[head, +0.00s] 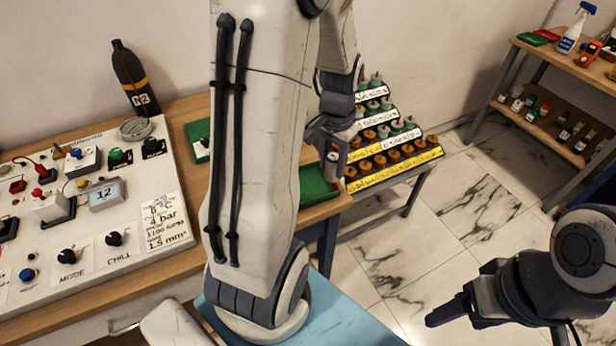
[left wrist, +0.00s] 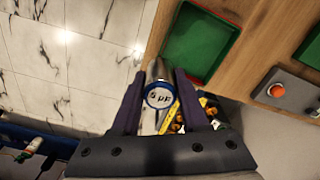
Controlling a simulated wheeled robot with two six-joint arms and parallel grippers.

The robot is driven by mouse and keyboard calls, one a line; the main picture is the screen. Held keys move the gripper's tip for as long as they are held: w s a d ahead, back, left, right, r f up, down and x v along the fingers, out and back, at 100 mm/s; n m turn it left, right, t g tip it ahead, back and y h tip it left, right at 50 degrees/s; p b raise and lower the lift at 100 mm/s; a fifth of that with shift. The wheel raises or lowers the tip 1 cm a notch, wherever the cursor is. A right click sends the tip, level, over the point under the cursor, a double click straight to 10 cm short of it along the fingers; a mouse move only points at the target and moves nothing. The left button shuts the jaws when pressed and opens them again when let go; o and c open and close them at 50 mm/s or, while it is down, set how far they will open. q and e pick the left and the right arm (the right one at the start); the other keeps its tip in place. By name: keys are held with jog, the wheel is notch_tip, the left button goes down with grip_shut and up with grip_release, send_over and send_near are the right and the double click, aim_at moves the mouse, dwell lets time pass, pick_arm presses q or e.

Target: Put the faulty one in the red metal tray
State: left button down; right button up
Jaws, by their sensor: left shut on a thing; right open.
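My left gripper (head: 331,150) is shut on a small metal cylinder (head: 332,166), held upright near a green tray (head: 316,188) at the bench's right end. In the left wrist view the cylinder (left wrist: 159,96) sits between the fingers of my left gripper (left wrist: 160,105), its blue-rimmed white end with dark lettering facing the camera. The green tray (left wrist: 203,42) there looks empty. My right gripper (head: 445,314) is open and empty over the floor at the lower right. I cannot make out a red metal tray for certain.
A control panel (head: 110,215) with knobs and a display covers the bench's left. A dark N2 bottle (head: 133,75) stands behind it. A stepped rack (head: 395,150) with labelled rows of small parts stands beyond the bench. A shelf unit (head: 560,60) holds bottles at the right.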

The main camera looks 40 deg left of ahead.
pick_arm(q)
jog(key=a+f, duration=0.1)
jog(key=a, duration=0.1)
jog(key=a+f, duration=0.1)
jog(key=a, duration=0.1)
jog(key=a+f, duration=0.2)
jog(key=shift+s+a+f+p, duration=0.1)
jog(key=shift+s+a+p, duration=0.15)
jog(key=shift+a+p, duration=0.15)
jog(key=shift+f, duration=2.05)
jog(key=shift+f, duration=0.1)
jog(key=shift+c, duration=2.1)
grip_release()
notch_tip(320, 180, up, 12)
